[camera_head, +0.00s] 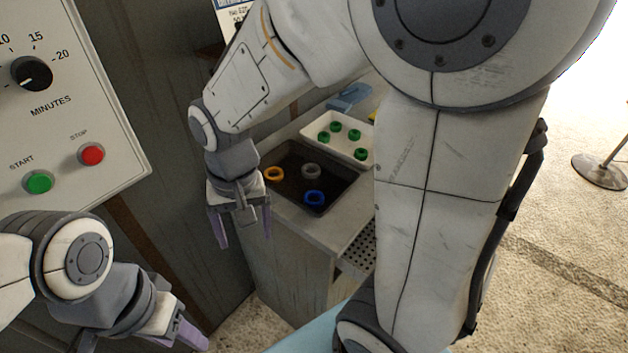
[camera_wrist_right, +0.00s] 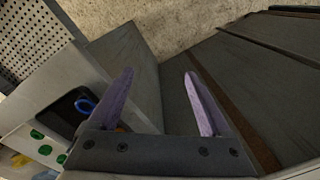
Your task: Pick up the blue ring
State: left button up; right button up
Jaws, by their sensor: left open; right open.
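The blue ring (camera_head: 314,198) lies in the near right part of a dark tray (camera_head: 290,153) on a cabinet top. It also shows in the right wrist view (camera_wrist_right: 86,105), left of the fingers. An orange ring (camera_head: 273,174) and a grey ring (camera_head: 311,171) lie in the same tray. My right gripper (camera_head: 243,232) is open and empty, left of the tray, with its fingers pointing down past the cabinet's edge. It is apart from the blue ring. My left gripper (camera_head: 182,334) is open at the lower left, far from the tray, and partly cut off by the frame.
A white tray (camera_head: 326,120) with several green rings stands behind the dark tray. A blue item (camera_head: 349,97) lies further back. A panel with a dial and buttons (camera_head: 65,110) is at the left. A perforated plate (camera_head: 357,252) is at the cabinet's right. My arm hides part of the cabinet.

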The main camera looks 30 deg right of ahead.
jog(key=w+d+m+p, duration=0.2)
jog(key=w+d+m, duration=0.6)
jog(key=d, duration=0.2)
jog(key=m+p, duration=0.3)
jog(key=m, duration=0.4)
send_over(314, 201)
jog(key=shift+h, duration=0.3)
notch_tip(314, 201, down, 5)
jog(key=shift+s+f, duration=0.1)
jog(key=shift+s, duration=0.05)
notch_tip(314, 201, down, 5)
jog(key=shift+f+p, duration=0.1)
jog(key=shift+p, duration=0.55)
jog(key=shift+f, duration=0.5)
pick_arm(q)
notch_tip(314, 201, up, 8)
jog(key=shift+f, duration=0.15)
pick_arm(e)
jog(key=c, duration=1.2)
jog(key=shift+o, duration=0.2)
jog(key=shift+r, duration=0.15)
